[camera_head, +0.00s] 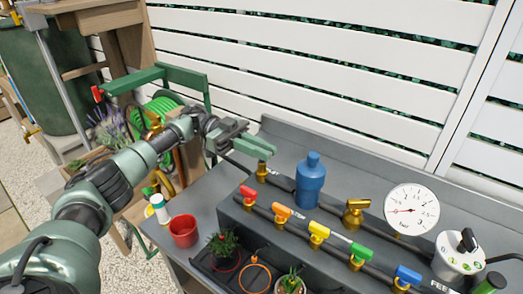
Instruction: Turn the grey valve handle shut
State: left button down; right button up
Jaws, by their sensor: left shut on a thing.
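My left gripper (262,150) reaches in from the left to the back end of the pipework on the grey bench. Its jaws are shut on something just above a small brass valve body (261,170). The fingers hide most of what they hold; the grey handle is not clearly visible, but this is where a handle on that valve sits. How far the handle is turned cannot be told. My right gripper is not in view.
A blue canister (311,180) stands close right of the gripper. Red (248,192), orange (283,211), yellow (320,230), green (361,251) and blue (407,275) valve handles line the front pipe. A round gauge (411,208) stands right. A red cup (183,232) is front left.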

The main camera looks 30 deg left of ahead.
pick_arm(q)
jog(key=c, duration=1.5)
grip_release()
jog(key=shift+d, duration=0.1)
jog(key=shift+o, duration=0.2)
notch_tip(320, 180, up, 20)
